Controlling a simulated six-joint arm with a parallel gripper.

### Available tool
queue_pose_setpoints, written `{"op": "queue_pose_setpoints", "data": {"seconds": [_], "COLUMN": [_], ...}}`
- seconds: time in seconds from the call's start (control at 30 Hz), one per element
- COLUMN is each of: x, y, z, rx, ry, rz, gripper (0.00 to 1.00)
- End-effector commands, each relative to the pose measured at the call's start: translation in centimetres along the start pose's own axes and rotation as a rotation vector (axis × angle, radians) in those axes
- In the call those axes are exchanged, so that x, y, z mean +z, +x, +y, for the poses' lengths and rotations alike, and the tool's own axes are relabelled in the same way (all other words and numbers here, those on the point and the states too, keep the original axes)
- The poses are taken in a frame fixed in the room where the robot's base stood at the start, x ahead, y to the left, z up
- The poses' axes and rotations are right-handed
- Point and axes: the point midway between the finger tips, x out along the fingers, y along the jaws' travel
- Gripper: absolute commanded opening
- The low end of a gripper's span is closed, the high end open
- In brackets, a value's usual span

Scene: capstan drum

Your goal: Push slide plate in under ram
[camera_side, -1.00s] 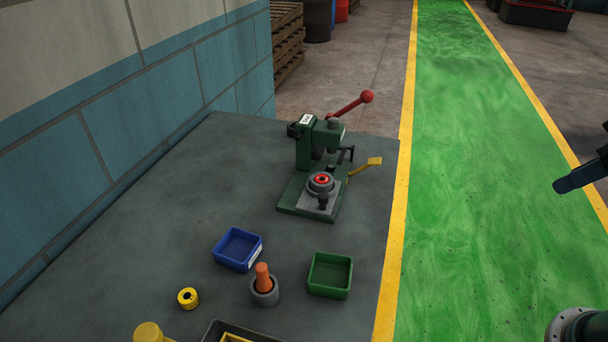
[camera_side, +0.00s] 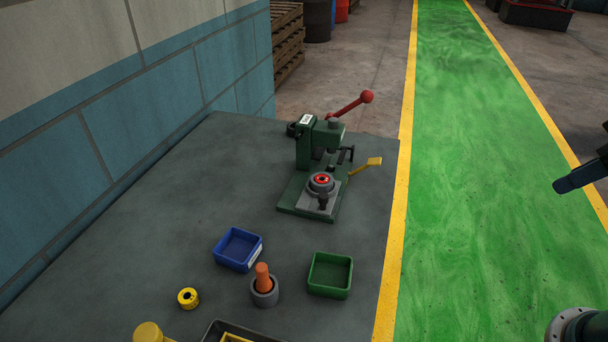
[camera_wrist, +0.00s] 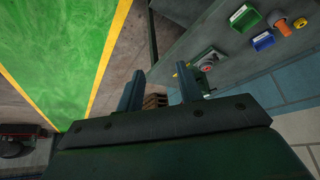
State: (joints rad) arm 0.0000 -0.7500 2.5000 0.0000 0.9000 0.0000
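The press has a red-knobbed lever (camera_side: 366,97) and a yellow lever (camera_side: 374,162) reaching right. Blue bin (camera_side: 238,267), green bin (camera_side: 330,293), orange peg in a grey cup (camera_side: 263,275) and yellow ring (camera_side: 188,298) stand in front. A wall lies left.

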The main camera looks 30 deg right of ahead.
Motion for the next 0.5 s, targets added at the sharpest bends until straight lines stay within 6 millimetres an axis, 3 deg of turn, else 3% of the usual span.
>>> {"op": "queue_pose_setpoints", "data": {"seconds": [0.07, 0.1, 0.27, 0.5], "x": [0.0, 0.0, -0.3, -2.8], "y": [0.0, 0.0, -0.1, -0.2], "z": [0.0, 0.0, -0.1, -0.6], "rx": [0.000, 0.000, -0.002, -0.012], "ry": [0.000, 0.000, 0.000, 0.001], "rz": [0.000, 0.000, -0.003, -0.037], "gripper": [0.36, 0.42, 0.43, 0.43]}}
